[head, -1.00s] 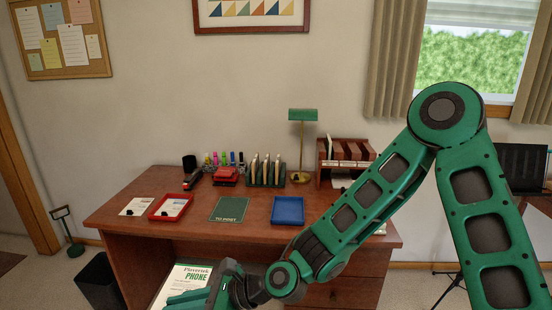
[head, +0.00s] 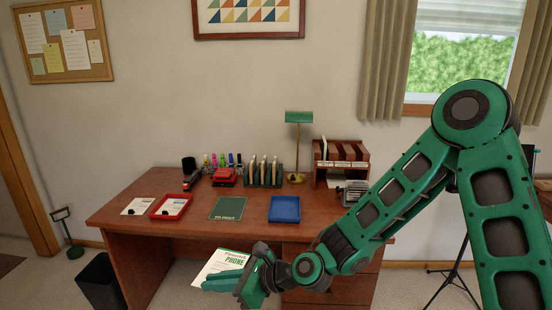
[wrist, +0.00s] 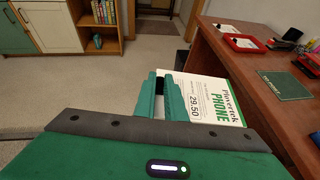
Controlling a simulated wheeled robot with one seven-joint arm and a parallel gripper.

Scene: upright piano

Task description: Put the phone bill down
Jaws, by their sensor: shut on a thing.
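The phone bill (head: 224,262) is a white sheet with a green "PHONE" heading. My gripper (head: 228,282) is shut on its near edge and holds it in front of the desk, below the level of the desktop. In the wrist view the phone bill (wrist: 206,98) lies flat between the fingers (wrist: 166,98) and shows the figure 29.50. The desk (head: 160,188) has a green "TO POST" mat (head: 229,208), a red tray (head: 171,207) with a paper in it, and an empty blue tray (head: 284,209).
A paper (head: 139,206) lies left of the red tray. A stapler, pens, a letter rack (head: 264,174), a green lamp (head: 299,117) and a wooden sorter (head: 341,156) line the back. A bin (head: 98,282) stands left of the desk. Bare desktop lies between the trays and mat.

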